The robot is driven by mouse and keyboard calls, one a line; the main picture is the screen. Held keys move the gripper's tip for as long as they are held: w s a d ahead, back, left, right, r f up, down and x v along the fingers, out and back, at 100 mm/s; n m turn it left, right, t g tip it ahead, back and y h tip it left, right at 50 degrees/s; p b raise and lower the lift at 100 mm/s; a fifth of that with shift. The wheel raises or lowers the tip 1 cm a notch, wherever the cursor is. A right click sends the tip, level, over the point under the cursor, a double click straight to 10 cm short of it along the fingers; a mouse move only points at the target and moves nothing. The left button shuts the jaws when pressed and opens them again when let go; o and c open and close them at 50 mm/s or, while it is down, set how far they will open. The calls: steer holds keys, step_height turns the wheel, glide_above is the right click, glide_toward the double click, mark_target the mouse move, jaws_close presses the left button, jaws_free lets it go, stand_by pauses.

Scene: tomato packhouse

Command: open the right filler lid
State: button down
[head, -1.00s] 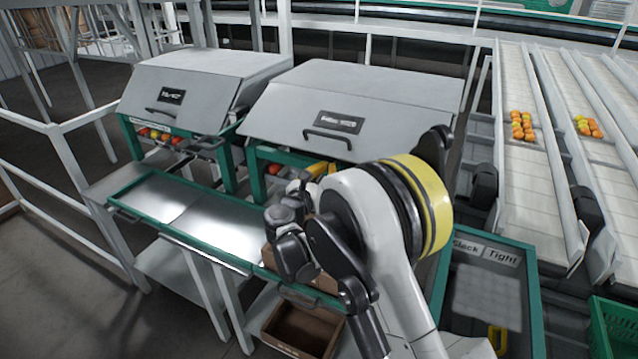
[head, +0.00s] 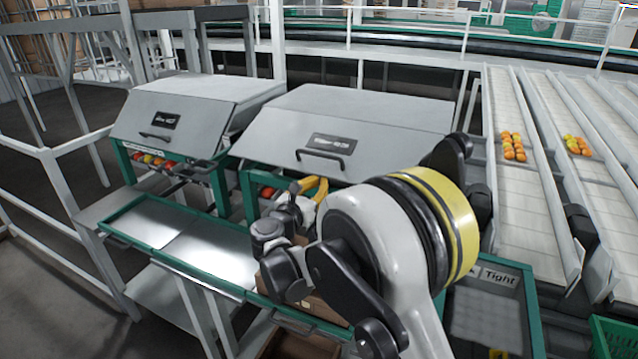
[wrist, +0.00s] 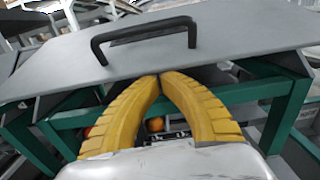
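The right filler lid (head: 390,130) is a grey sloped panel with a dark label and a black bar handle (head: 320,155); it looks closed. In the wrist view the lid (wrist: 240,30) fills the upper part, with its handle (wrist: 145,36) crossing the top centre. My gripper (wrist: 160,76) has two yellow ribbed fingers whose tips meet, with nothing seen between them. The tips are below the handle in the picture, near the lid's lower edge; contact cannot be told. In the head view my gripper (head: 313,186) is partly hidden by my arm.
The left filler lid (head: 165,120) is also down. A green-edged metal tray (head: 170,205) runs in front of the fillers. Tomatoes (wrist: 155,124) show under the right lid. Conveyor lanes (head: 525,190) with tomatoes and a Slack/Tight-marked bin (head: 495,278) stand to the right.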

steer(key=shift+s+a+r+p, duration=0.1)
steer(key=shift+s+r+p, duration=0.05)
steer(key=shift+r+p, duration=0.3)
